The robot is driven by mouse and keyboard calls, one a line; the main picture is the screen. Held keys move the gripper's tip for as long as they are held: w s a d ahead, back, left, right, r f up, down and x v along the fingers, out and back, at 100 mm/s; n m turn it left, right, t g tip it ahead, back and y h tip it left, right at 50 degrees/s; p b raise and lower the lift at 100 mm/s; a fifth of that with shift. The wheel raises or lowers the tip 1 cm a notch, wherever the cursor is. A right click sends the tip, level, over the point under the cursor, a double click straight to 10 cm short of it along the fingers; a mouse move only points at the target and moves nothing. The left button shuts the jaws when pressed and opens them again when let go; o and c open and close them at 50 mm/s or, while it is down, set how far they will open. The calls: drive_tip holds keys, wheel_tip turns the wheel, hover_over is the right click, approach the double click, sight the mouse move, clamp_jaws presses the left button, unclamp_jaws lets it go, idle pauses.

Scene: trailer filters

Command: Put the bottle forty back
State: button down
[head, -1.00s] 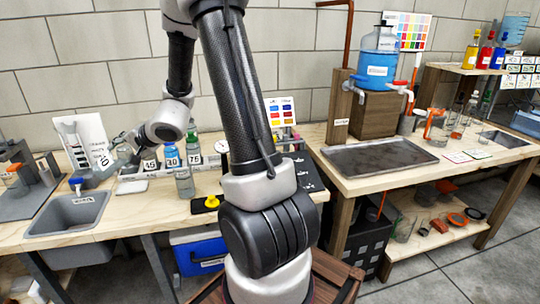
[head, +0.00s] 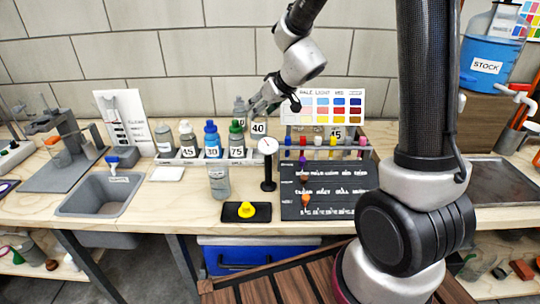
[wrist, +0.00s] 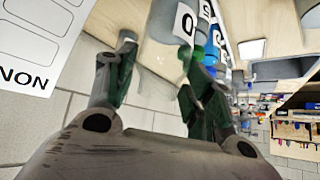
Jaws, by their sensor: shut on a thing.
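My gripper (head: 262,103) hangs above the back of the bench, to the right of the bottle rack. It is shut on a clear bottle labelled 40 (head: 259,128), which looks upright and raised. In the wrist view my gripper (wrist: 162,75) shows two dark fingers. A white label ending in 0 (wrist: 184,22) shows there beyond them; the clear bottle body is hard to make out. The rack (head: 202,160) holds a grey bottle (head: 164,138), bottle 45 (head: 187,138), blue bottle 30 (head: 212,140) and green-capped bottle 75 (head: 237,142).
Another bottle (head: 239,107) stands behind the rack. A clear bottle (head: 219,182) stands in front of it. A sink (head: 100,193) lies left.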

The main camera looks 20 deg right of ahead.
sight(263, 133)
drive_tip(key=shift+w+d+r+n, duration=0.15)
drive_tip(key=shift+w+r+n, duration=0.1)
drive_tip(key=shift+n, duration=0.05)
drive_tip(key=shift+d+r, duration=0.2)
drive_tip(key=shift+d, duration=0.05)
drive_tip(key=shift+s+f, duration=0.2)
drive_tip(key=shift+f, duration=0.05)
wheel_tip(263, 133, down, 10)
drive_tip(key=shift+w+a+r, duration=0.1)
drive_tip(key=shift+r, duration=0.15)
drive_tip(key=shift+f, duration=0.2)
drive_tip(key=c, duration=0.6)
unclamp_jaws()
